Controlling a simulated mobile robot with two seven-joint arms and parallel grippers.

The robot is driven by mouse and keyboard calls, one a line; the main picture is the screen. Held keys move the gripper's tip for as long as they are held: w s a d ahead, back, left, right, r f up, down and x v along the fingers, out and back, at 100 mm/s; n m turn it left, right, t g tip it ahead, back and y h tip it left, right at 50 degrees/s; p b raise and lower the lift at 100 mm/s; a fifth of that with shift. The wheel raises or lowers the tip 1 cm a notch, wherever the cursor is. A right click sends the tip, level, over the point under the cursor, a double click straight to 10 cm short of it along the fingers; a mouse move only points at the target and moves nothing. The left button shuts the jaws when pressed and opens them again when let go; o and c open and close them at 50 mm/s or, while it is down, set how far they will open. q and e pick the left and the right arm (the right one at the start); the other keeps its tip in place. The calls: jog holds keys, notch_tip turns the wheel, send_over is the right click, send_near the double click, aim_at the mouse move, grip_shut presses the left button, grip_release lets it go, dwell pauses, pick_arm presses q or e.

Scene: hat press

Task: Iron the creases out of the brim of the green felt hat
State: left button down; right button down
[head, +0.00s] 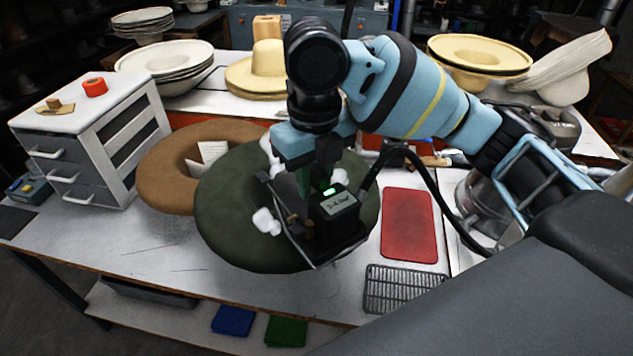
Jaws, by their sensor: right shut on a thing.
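The green felt hat (232,222) lies on the table with its wide brim spread out. My right gripper (318,190) is over the right part of the hat and is shut on a dark iron (338,212) with a small green-lit display. The iron is over the right front of the brim; whether it touches the felt I cannot tell. White puffs, perhaps steam, show beside the iron. The iron and my arm hide the crown and part of the brim. I cannot make out creases. My left gripper is not in view.
A brown hat (160,180) lies left of the green one. A red mat (408,225) and a wire rack (403,289) lie to the right. A drawer cabinet (95,135) stands at the left. Pale hats (262,70) stand behind. The table's front left is clear.

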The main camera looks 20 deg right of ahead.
jog(key=shift+r, duration=1.35)
jog(key=shift+s, duration=0.1)
